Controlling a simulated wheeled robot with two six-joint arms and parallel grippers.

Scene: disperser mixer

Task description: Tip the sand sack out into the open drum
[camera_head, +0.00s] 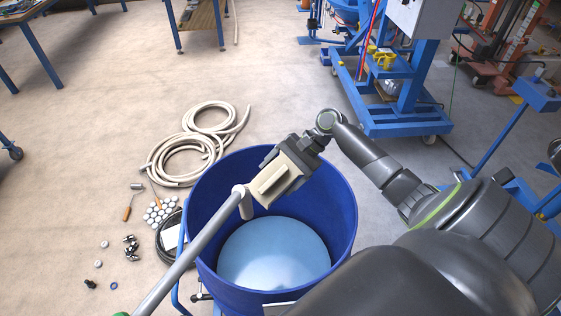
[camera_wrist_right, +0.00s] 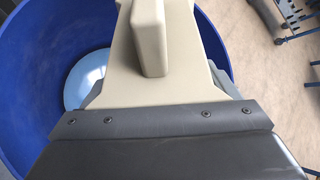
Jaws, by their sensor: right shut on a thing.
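The open blue drum (camera_head: 345,205) stands upright at the centre of the head view. A smooth pale-blue round surface (camera_head: 275,258) shows inside it; I cannot tell whether it is the bottom or liquid. My right gripper (camera_head: 287,172) reaches in from the right over the drum's mouth. The beige body with a raised block also fills the middle of the right wrist view (camera_wrist_right: 150,40). No sand is seen falling. My left gripper is out of view.
A grey pole (camera_head: 190,252) with a beige end slants from the lower left over the drum's rim. Coiled hoses (camera_head: 180,160), white round pieces (camera_head: 160,210) and small fittings lie left of the drum. A blue wheeled machine (camera_head: 395,110) stands behind right.

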